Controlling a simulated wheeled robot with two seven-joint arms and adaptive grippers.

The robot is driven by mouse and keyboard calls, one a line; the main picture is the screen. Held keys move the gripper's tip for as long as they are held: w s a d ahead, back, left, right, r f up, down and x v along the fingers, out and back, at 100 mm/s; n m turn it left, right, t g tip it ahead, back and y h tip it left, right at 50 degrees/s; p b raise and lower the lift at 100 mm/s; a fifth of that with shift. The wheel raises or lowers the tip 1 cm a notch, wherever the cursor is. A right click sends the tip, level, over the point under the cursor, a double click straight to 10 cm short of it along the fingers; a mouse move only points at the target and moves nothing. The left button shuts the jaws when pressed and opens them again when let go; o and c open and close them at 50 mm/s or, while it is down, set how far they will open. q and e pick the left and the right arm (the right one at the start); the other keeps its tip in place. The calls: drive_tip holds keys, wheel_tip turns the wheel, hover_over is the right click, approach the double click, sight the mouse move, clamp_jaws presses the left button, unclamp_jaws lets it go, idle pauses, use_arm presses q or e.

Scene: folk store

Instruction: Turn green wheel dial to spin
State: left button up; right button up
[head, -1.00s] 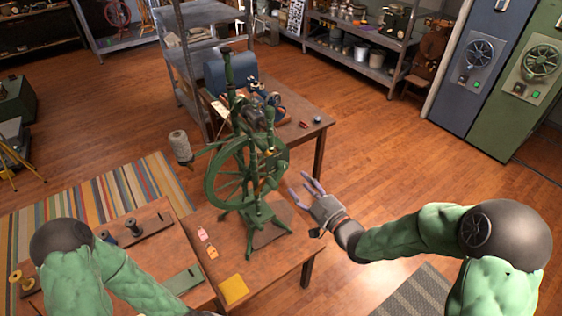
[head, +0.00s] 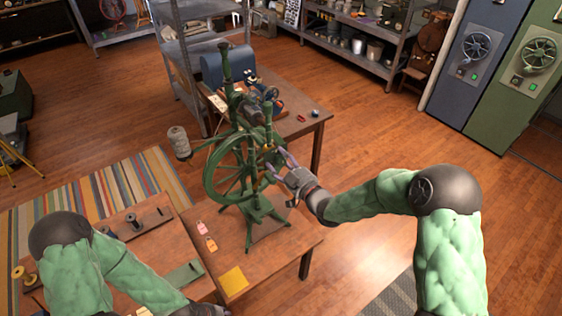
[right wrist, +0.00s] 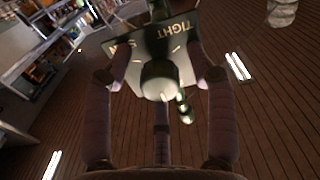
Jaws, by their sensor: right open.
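The green spinning wheel (head: 226,178) stands upright on the front wooden table, its large spoked wheel to the left of its posts. In the right wrist view a dark plate marked TIGHT carries the dial, a round pale-lit knob (right wrist: 160,80) with a small green lever (right wrist: 184,107) at its lower right. My right gripper (head: 274,166) is open at the right side of the spinning wheel. Its fingers lie on either side of the knob in the wrist view; contact cannot be told. My left gripper (head: 205,311) is only partly in view at the bottom edge, its fingers hidden.
The front table (head: 295,238) also holds pink and orange tags (head: 207,236) and a yellow square (head: 234,280). A second table (head: 306,124) behind holds a blue machine (head: 222,66). Green and blue cabinets stand at the right.

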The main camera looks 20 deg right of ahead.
clamp_jaws()
